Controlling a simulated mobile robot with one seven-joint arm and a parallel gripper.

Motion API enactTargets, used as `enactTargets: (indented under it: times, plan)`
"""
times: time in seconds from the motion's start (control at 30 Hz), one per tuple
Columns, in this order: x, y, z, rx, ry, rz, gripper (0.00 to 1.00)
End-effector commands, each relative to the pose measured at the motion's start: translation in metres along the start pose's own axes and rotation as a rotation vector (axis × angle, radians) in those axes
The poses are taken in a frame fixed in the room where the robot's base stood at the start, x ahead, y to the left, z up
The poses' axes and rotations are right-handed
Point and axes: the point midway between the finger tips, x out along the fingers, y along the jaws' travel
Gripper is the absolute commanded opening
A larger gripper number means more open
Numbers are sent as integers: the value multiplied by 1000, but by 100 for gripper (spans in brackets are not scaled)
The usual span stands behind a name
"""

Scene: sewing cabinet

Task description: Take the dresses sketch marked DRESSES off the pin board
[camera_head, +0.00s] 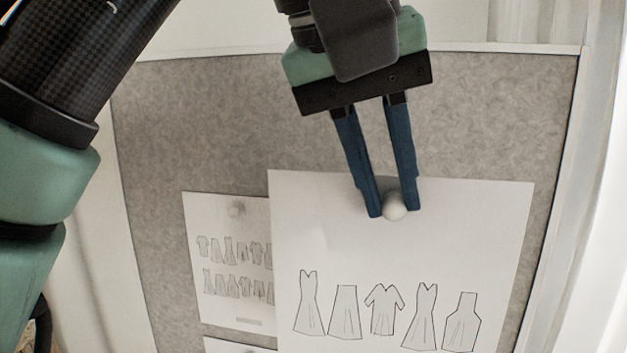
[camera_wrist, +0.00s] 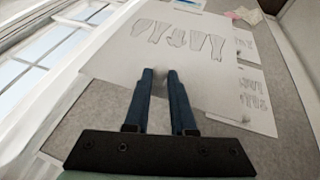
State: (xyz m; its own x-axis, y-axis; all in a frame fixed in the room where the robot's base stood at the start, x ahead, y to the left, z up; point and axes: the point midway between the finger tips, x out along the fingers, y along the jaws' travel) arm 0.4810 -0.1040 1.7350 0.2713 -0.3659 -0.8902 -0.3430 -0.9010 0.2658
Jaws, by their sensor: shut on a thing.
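A large white sheet with outlines of several dresses and garments (camera_head: 400,255) is in the middle right of the head view. No DRESSES marking is readable on it. The sheet also shows in the wrist view (camera_wrist: 190,75), stretching out beyond the fingertips (camera_wrist: 158,76). Its lower edge is cut off in the head view. I cannot tell whether the sheet touches the board.
The grey pin board (camera_head: 190,120) has a pale frame. A window (camera_wrist: 40,60) is at left in the wrist view.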

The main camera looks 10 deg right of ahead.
Motion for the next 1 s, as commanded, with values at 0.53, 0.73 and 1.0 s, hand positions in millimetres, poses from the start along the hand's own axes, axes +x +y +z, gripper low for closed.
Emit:
enactTargets:
  times: [0.53,0.73,1.0]
  plan:
    - [-5,-1,14,0,3,-2,0]
    - [-14,-1,33,0,3,-2,0]
    - [-24,-1,58,0,3,-2,0]
